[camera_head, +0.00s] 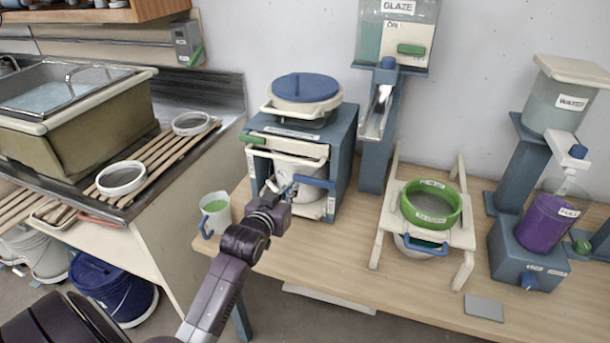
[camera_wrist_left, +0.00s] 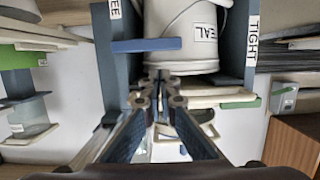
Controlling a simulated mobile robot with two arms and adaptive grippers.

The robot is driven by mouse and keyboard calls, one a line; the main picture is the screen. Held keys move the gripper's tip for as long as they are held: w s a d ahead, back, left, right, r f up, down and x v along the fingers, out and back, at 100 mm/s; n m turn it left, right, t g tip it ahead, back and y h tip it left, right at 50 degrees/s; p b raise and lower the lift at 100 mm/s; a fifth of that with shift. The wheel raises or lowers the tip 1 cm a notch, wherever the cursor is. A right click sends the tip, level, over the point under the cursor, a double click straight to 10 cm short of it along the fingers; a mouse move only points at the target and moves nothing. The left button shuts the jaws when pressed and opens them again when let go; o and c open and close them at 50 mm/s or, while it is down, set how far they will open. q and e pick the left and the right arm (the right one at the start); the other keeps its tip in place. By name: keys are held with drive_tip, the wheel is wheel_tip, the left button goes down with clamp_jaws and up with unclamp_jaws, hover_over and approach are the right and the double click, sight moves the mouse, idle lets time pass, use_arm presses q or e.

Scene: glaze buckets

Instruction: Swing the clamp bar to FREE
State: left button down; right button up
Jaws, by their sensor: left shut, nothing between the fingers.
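The blue press frame (camera_head: 346,150) stands on the table with a white bucket (camera_head: 299,172) inside. In the left wrist view, its posts read TIGHT (camera_wrist_left: 252,38) and, partly cut off, FREE (camera_wrist_left: 115,8). A bright blue bar (camera_head: 315,182) crosses the bucket front beside the FREE post; it also shows in the wrist view (camera_wrist_left: 146,45). A cream bar (camera_head: 287,148) with a green grip (camera_head: 252,139) lies higher, the grip toward TIGHT. I cannot tell which is the clamp bar. My left gripper (camera_wrist_left: 160,76) is shut and empty, close to the blue bar's inner end; contact is unclear.
A green-filled mug (camera_head: 215,213) stands left of the press, close to my left arm. A glaze dispenser (camera_head: 397,45), a green sieve on a cream stand (camera_head: 459,236) and a purple container (camera_head: 546,226) stand to the right. The table's front middle is bare.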

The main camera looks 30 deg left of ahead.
sight(314, 182)
use_arm(q)
drive_tip(key=p+x, duration=0.1)
drive_tip(key=x, duration=0.9)
drive_tip(key=shift+p, duration=0.3)
drive_tip(key=shift+f, duration=0.1)
